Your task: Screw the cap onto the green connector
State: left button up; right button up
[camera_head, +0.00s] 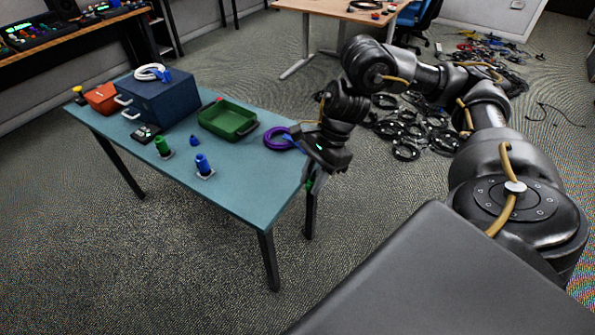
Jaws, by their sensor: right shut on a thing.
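The green connector (162,147) stands upright on a small pale base on the teal table, left of the middle. My right gripper (312,182) points down just past the table's right edge, well to the right of the green connector and apart from it. It is shut on a small green piece, which looks like the cap; only a sliver of it shows between the fingers. My left gripper is out of view.
A blue connector (203,165) stands upright near the table's (235,190) front edge. Behind are a green tray (228,119), a purple cable (278,138), a blue box (156,98) with a white cable (151,72) on top, and a red bin (101,97). Black cables (411,130) litter the floor.

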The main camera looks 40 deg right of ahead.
jog(key=shift+w+r+p, duration=0.25)
jog(key=shift+r+p, duration=0.15)
jog(key=shift+r, duration=0.25)
jog(key=shift+w+r+p, duration=0.1)
jog(key=shift+r+p, duration=0.35)
jog(key=shift+p, duration=0.05)
jog(key=shift+s+a+f+m+t, duration=0.1)
jog(key=shift+a+f+m+t, duration=0.15)
jog(key=shift+m, duration=0.35)
jog(key=shift+s+a+f+m+t, duration=0.1)
jog(key=shift+a+f+m+t, duration=0.15)
jog(key=shift+m, duration=0.35)
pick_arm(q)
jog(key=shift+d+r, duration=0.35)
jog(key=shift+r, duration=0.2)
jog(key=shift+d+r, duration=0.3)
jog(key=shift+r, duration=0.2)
pick_arm(e)
jog(key=w+a+f+m+t+h, duration=0.1)
jog(key=a+f+m+t+h, duration=0.2)
jog(key=m, duration=1.5)
jog(key=a+f+h, duration=0.2)
jog(key=a, duration=0.1)
jog(key=shift+a+f+h, duration=0.3)
jog(key=shift+f, duration=0.1)
